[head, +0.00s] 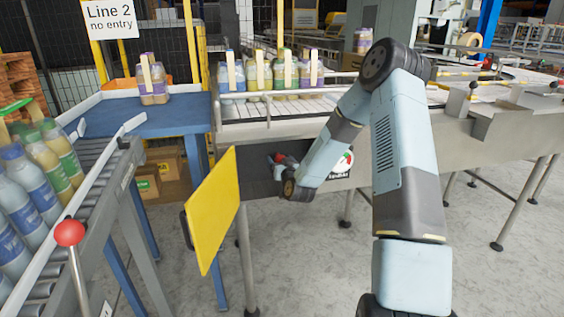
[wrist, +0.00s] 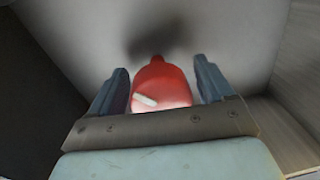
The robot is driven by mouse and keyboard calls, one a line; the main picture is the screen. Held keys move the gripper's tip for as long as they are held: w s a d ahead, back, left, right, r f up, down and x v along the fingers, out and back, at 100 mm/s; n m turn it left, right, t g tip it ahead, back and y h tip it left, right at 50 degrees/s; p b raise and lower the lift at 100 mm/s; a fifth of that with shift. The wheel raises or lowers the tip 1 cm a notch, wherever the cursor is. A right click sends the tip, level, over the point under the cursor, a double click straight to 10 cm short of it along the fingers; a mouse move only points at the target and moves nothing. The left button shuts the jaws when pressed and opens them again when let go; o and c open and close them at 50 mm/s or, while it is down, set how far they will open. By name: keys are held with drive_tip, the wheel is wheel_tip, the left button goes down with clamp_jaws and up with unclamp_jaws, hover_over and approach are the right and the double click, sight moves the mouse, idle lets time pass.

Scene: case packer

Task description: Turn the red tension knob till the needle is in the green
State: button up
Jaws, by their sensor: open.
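The red tension knob (wrist: 161,84) stands out from a pale panel in the wrist view, with a white mark low on its left side. My gripper (wrist: 161,70) is open, one finger on each side of the knob, with a gap showing on both sides. In the head view the red knob (head: 279,158) shows small beside my gripper (head: 283,168), under the conveyor. Right of it, a small white dial (head: 345,162) with green and red patches is partly behind my arm. I cannot make out its needle.
An open yellow door (head: 213,210) with a black handle stands just left of my gripper. A roller conveyor with bottles (head: 30,190) and a red ball-topped lever (head: 69,233) are at the left. Bottle packs (head: 270,75) stand on the conveyor above.

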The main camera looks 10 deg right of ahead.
drive_tip(key=shift+w, duration=0.2)
drive_tip(key=c, duration=1)
drive_tip(key=shift+s+a+n, duration=0.1)
drive_tip(key=shift+n, duration=1.9)
drive_tip(key=o, duration=1)
